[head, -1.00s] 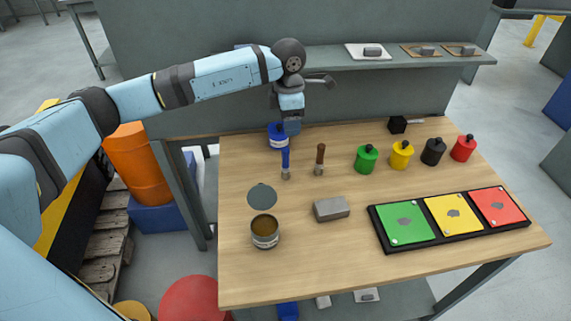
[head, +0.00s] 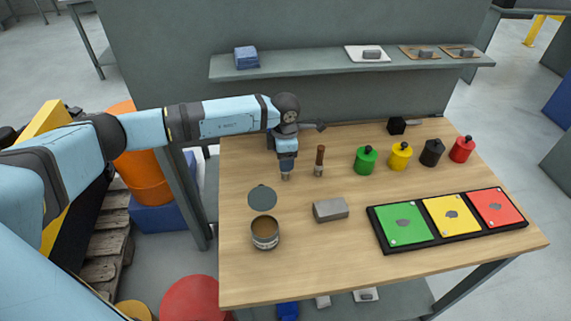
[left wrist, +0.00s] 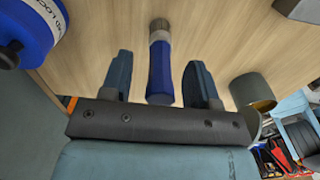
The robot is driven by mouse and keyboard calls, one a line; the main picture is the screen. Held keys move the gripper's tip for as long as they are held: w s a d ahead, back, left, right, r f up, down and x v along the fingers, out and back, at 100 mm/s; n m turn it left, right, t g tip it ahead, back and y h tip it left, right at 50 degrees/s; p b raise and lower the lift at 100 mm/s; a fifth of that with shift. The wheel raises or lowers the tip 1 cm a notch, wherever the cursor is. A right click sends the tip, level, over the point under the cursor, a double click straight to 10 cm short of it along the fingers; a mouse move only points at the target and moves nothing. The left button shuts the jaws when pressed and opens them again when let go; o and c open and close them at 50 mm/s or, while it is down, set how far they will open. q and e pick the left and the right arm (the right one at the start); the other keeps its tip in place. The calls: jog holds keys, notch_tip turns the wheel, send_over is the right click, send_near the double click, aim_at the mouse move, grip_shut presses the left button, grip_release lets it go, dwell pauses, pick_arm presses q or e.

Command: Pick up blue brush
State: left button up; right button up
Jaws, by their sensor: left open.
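The blue brush (left wrist: 160,72) lies on the wooden table, its bristle end pointing away from my gripper in the left wrist view. In the head view only its metal and bristle end (head: 286,175) shows below my gripper; the handle is hidden. My left gripper (head: 287,160) is over the brush handle. In the left wrist view its two fingers (left wrist: 160,78) stand apart, one on each side of the blue handle, with gaps between. My right gripper is in neither view.
A brown-handled brush (head: 320,160) is just right of my gripper. A blue container (left wrist: 25,30) is close by in the left wrist view. An open can (head: 265,232), a round lid (head: 262,196) and a grey block (head: 331,209) lie nearer the front. Coloured pots (head: 366,159) stand to the right.

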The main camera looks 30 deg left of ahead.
pick_arm(q)
jog(key=shift+f, duration=0.65)
jog(key=c, duration=1)
jog(key=shift+r, duration=0.1)
notch_tip(320, 180, up, 20)
jog(key=shift+b, duration=0.5)
